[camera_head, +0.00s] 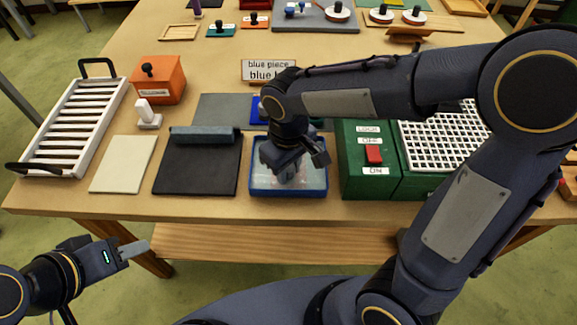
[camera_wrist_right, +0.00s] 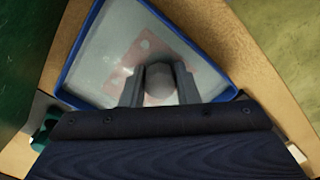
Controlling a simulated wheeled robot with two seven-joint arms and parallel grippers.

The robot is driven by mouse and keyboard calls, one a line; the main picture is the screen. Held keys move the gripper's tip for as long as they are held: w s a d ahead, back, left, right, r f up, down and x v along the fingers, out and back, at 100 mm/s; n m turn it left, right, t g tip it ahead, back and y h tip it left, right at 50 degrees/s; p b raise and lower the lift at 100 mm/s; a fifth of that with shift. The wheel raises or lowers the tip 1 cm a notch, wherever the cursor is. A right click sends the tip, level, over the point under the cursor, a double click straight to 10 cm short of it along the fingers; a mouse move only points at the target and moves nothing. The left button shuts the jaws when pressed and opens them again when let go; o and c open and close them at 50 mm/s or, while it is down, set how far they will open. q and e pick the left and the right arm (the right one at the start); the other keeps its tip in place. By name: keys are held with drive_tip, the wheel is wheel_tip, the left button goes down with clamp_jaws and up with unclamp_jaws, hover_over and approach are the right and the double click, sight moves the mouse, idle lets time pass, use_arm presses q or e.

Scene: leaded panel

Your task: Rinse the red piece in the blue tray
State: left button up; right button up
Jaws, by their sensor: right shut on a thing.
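The blue tray (camera_head: 260,193) stands near the front edge of the table, with a pale, clear fill. My right gripper (camera_head: 290,170) reaches down into it from above. In the right wrist view the gripper (camera_wrist_right: 160,88) is shut on a grey rounded knob (camera_wrist_right: 160,80). A flat pinkish-red piece (camera_wrist_right: 142,48) shows under the knob, inside the tray rim (camera_wrist_right: 77,45); the fingers hide part of it. Whether it touches the tray bottom I cannot tell. My left gripper (camera_head: 135,249) is off the table's front edge at lower left, apart from everything; its finger gap is not clear.
Right of the tray stands a green box (camera_head: 353,175) with a red switch (camera_head: 373,154) and a white grid (camera_head: 440,132). Left lie a black mat (camera_head: 195,175) with a grey-blue bar (camera_head: 205,135), a cream tile (camera_head: 122,165), a white rack (camera_head: 80,120) and an orange box (camera_head: 158,80).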

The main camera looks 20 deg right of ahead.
drive_tip(key=shift+r+p, duration=2.1)
drive_tip(key=shift+r, duration=0.45)
drive_tip(key=shift+r+p, duration=1.35)
drive_tip(key=shift+r, duration=0.2)
